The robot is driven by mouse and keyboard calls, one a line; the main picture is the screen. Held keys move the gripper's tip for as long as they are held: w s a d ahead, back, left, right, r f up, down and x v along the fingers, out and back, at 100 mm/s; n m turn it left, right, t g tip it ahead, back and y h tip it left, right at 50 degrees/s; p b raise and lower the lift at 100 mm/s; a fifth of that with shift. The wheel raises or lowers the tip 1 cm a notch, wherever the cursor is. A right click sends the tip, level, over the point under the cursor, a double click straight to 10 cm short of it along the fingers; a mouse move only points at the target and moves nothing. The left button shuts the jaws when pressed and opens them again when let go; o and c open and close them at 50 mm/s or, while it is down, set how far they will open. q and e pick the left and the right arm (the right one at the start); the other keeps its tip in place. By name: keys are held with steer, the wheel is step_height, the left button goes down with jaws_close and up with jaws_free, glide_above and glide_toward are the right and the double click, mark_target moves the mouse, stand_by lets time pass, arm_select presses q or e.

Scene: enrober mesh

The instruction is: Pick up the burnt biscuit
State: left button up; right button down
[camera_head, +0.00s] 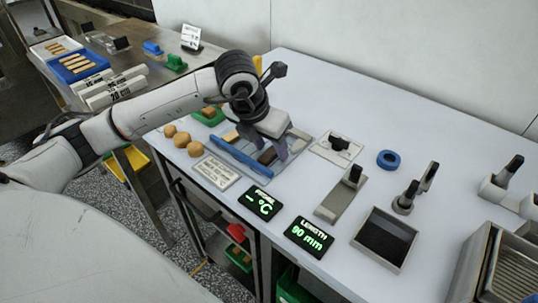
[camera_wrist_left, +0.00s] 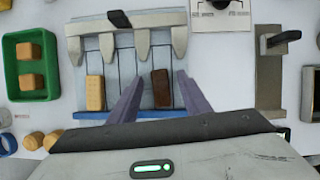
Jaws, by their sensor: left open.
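The burnt biscuit (camera_wrist_left: 161,88) is a dark brown bar lying lengthwise in a lane of a grey slotted tray (camera_wrist_left: 124,62). It also shows in the head view (camera_head: 266,156), partly hidden by my gripper. A pale biscuit (camera_wrist_left: 95,92) lies in a lane to its left. My left gripper (camera_wrist_left: 158,76) is open and empty, pointing down over the tray. In the wrist view its two purple-grey fingers appear on either side of the burnt biscuit. In the head view the left gripper (camera_head: 272,150) is low above the tray; I cannot tell its exact height.
A blue bar (camera_head: 240,157) runs along the tray's front edge. A green tray (camera_wrist_left: 51,65) with two biscuit pieces stands to the left, with round biscuits (camera_head: 181,139) nearby. A metal block with a black handle (camera_head: 341,195) and a dark open box (camera_head: 385,238) stand to the right.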

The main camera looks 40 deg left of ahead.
mark_target(270, 152)
arm_select(q)
steer(key=c, duration=0.9)
step_height(270, 152, up, 10)
steer(key=shift+r, duration=0.1)
